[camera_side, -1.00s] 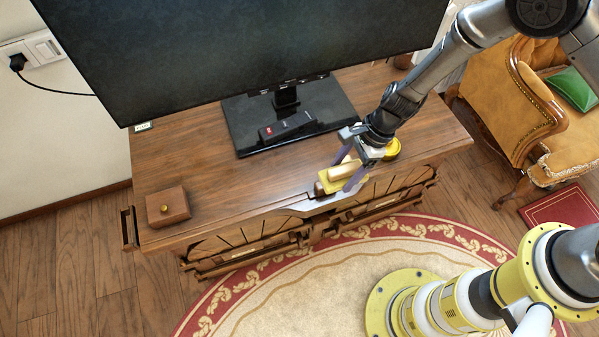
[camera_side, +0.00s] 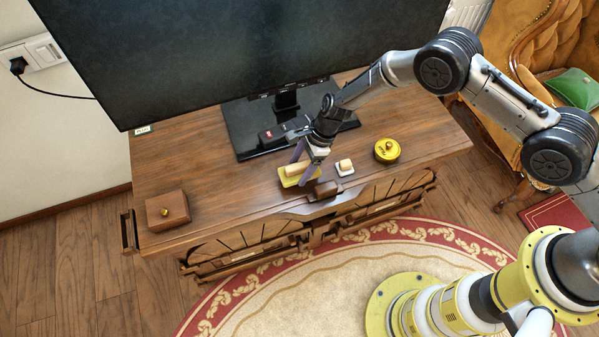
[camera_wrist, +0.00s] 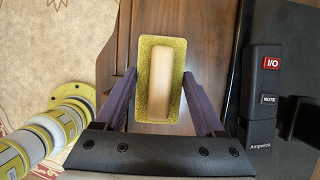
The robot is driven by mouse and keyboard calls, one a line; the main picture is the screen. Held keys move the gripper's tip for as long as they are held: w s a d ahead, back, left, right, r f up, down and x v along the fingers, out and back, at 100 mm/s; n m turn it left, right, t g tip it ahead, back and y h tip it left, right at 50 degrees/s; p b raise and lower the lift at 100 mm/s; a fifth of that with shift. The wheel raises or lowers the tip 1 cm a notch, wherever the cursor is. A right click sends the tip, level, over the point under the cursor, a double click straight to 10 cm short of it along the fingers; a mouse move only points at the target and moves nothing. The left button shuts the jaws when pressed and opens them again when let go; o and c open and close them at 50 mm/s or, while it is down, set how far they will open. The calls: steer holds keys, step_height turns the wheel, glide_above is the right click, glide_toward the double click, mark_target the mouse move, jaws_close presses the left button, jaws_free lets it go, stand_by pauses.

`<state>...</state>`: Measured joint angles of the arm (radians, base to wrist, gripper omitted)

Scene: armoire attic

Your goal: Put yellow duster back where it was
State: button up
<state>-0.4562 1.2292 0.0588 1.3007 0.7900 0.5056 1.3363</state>
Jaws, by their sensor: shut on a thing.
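The yellow duster (camera_side: 292,180) is a yellow pad with a pale wooden handle on top. In the side view it is at the middle of the wooden cabinet top, near the front edge. My gripper (camera_side: 303,166) is shut on it from above. In the wrist view the duster (camera_wrist: 161,118) sits upright between the two purple fingers of my gripper (camera_wrist: 163,100), with its handle facing the camera. I cannot tell whether its underside touches the cabinet top.
On the cabinet top (camera_side: 225,195) are a small white block with a pale top (camera_side: 345,168), a dark brown block (camera_side: 322,190), a yellow round tin (camera_side: 387,150) and a wooden box (camera_side: 168,210).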

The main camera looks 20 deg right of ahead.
mark_target(300, 174)
steer(key=shift+w+a+f, duration=0.1)
steer(key=shift+f, duration=1.55)
steer(key=shift+f, duration=0.2)
steer(key=o, duration=1.4)
steer(key=v, duration=1.2)
steer(key=shift+r, duration=0.2)
